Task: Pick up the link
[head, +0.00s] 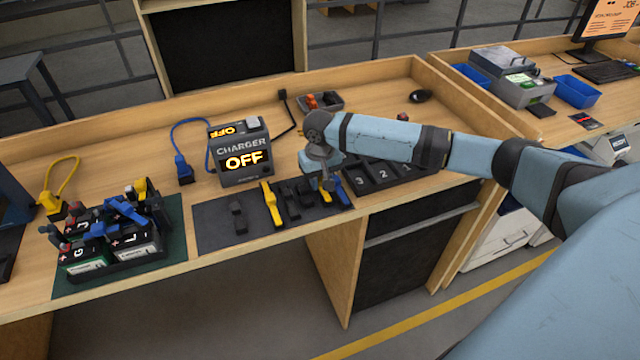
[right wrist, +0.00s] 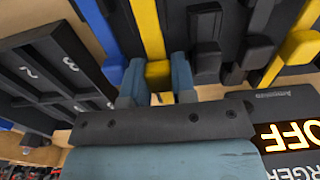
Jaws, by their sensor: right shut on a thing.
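My right gripper (head: 326,186) reaches down over the right part of a dark mat (head: 210,236). In the right wrist view its two blue-grey fingers (right wrist: 157,86) are shut on the block end of a yellow link (right wrist: 148,28). The link lies along the mat among other bars; I cannot tell whether it is lifted. Beside it are a blue bar (right wrist: 98,28) and a black bar (right wrist: 205,38). A second yellow bar (head: 271,204) and a black piece (head: 238,217) lie farther left. My left gripper is not in view.
A charger (head: 240,155) reading OFF stands behind the mat. A numbered black tray (head: 385,178) lies right of the gripper. Batteries with blue and yellow clamps stand on a green mat (head: 75,288) at left. A small grey bin (head: 330,106) stands behind.

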